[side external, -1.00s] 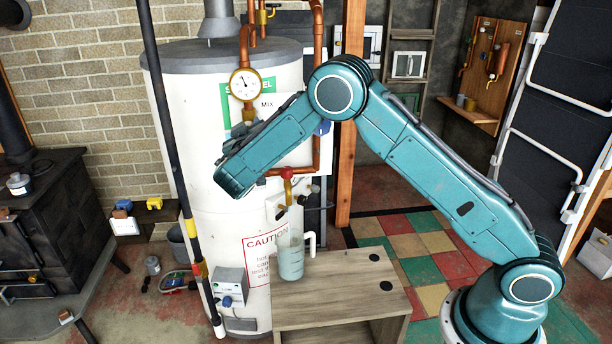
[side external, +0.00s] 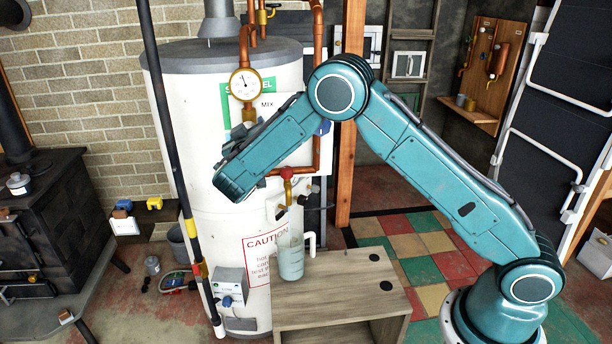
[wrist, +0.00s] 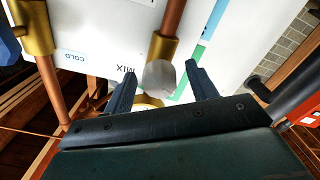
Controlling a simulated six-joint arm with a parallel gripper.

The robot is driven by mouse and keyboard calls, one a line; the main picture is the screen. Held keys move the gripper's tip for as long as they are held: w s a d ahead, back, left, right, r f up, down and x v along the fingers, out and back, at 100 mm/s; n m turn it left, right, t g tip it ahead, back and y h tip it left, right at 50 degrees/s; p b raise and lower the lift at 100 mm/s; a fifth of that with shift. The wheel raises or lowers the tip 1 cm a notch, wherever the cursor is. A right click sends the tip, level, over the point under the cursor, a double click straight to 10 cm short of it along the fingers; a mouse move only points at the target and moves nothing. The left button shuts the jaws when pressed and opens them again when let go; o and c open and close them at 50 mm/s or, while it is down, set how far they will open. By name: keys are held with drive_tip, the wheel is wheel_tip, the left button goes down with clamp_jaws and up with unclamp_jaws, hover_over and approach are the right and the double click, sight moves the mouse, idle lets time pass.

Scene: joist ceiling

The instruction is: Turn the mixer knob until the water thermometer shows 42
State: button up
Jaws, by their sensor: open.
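The round grey mixer knob (wrist: 160,76) sits on a copper pipe beside the MIX label (wrist: 127,71) in the wrist view. My gripper (wrist: 160,70) is open, with one dark finger on each side of the knob and gaps visible. In the side view my gripper (side external: 243,132) is partly hidden by my wrist, and the knob cannot be made out. The water thermometer (side external: 245,84) is a round white dial in a brass case above my gripper. Its needle points up, slightly left; the number is too small to read.
A clear jug (side external: 291,262) stands on a wooden bench (side external: 340,290) below a red-handled tap (side external: 287,173). A black pole (side external: 165,120) runs left of my gripper. The white tank (side external: 200,110) is close behind. A blue handle (side external: 323,128) is at the right.

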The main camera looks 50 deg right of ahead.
drive_tip(key=v, duration=1.2)
drive_tip(key=shift+s+a, duration=0.25)
drive_tip(key=shift+d+r, duration=0.1)
drive_tip(key=s+d+r+m+g+y, duration=0.1)
drive_tip(key=s+d+r+g+y, duration=0.15)
drive_tip(key=s+d, duration=0.3)
drive_tip(key=s+d+r+m+g+y, duration=0.1)
drive_tip(key=s+d+r+g+y, duration=0.2)
drive_tip(key=s, duration=0.4)
drive_tip(key=s+a+n+g+y, duration=0.1)
drive_tip(key=s+a+n+y, duration=0.1)
drive_tip(key=s, duration=0.9)
drive_tip(key=s+a+n+y, duration=0.3)
drive_tip(key=s+y, duration=0.2)
drive_tip(key=s, duration=0.6)
drive_tip(key=shift+s+g, duration=0.3)
drive_tip(key=shift+g, duration=0.05)
drive_tip(key=shift+f, duration=0.15)
idle(2.5)
